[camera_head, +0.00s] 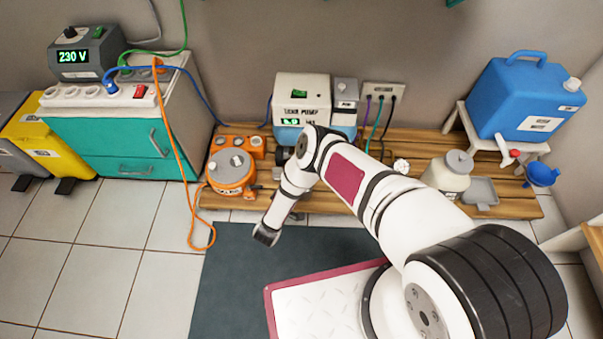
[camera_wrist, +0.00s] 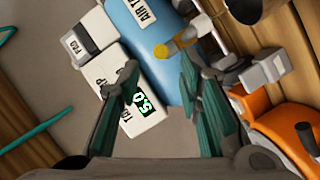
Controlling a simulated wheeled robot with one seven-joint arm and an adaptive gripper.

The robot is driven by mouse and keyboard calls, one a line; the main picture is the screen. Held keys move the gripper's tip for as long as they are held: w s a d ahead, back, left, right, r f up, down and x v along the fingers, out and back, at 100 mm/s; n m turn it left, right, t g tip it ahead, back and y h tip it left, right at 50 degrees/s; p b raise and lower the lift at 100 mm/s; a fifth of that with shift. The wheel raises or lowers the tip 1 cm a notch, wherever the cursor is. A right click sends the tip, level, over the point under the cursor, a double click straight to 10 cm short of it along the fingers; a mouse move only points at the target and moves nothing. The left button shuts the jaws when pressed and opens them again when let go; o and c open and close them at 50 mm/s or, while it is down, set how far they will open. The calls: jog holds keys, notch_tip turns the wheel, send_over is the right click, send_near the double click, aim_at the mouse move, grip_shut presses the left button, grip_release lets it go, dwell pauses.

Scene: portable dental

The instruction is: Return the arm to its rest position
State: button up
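My arm (camera_head: 352,178) is white with dark joint rings. In the head view it reaches from the lower right up toward the bench, bends near the air unit, and its last links drop to a dark end over the floor. My gripper (camera_wrist: 158,65) shows in the wrist view with its two dark green fingers apart and nothing between them. Beyond the fingers are a blue air tank (camera_wrist: 145,35) and a white box with a lit green display (camera_wrist: 125,110). The gripper's fingers cannot be made out in the head view.
The wooden bench (camera_head: 330,203) holds an orange device (camera_head: 232,172), the air unit (camera_head: 302,97), a white bottle (camera_head: 448,175) and a grey tray (camera_head: 481,192). A blue jug (camera_head: 525,100) stands at right. Teal drawers (camera_head: 110,140) stand left; an orange cable (camera_head: 178,165) hangs to the floor.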

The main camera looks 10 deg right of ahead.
jog(key=shift+s+a+r, duration=0.15)
jog(key=shift+s+a, duration=0.2)
jog(key=shift+s, duration=0.15)
